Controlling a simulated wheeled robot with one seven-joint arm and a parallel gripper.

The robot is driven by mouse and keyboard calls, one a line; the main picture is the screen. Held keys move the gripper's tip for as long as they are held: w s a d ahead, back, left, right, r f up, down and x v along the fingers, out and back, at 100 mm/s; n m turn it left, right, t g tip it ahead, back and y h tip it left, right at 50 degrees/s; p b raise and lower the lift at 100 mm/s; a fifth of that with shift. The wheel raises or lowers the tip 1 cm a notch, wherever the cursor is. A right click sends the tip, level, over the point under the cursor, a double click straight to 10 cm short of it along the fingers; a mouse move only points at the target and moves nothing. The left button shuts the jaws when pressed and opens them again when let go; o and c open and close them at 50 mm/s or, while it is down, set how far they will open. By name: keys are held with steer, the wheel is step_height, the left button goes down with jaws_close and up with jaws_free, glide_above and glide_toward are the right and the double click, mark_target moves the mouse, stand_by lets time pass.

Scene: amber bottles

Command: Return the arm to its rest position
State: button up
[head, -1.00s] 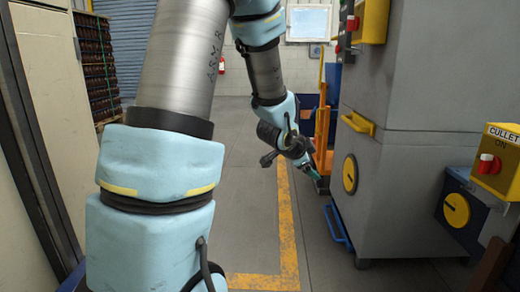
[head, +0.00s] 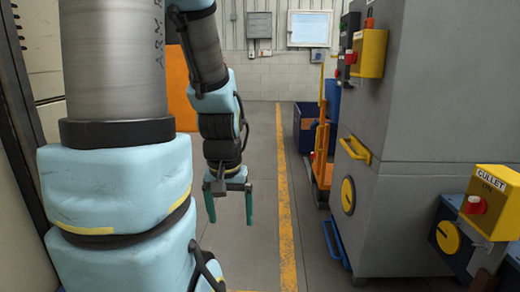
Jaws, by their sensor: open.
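My arm fills the left of the head view, with light blue joint covers and grey metal tubes. My gripper (head: 230,207) hangs from the arm's end, left of the yellow floor line, with its two green fingers pointing down. The fingers are spread apart with nothing between them. The gripper is open and clear of everything around it, over grey floor.
A tall grey cabinet (head: 420,90) with a yellow handle and dial stands on the right. In front of it is a yellow box labelled CULLET (head: 489,198) with a red button. An orange trolley (head: 322,150) stands further back. The middle aisle floor is clear.

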step_height(320, 180, up, 28)
steer(key=p, duration=2.5)
steer(key=shift+p, duration=0.35)
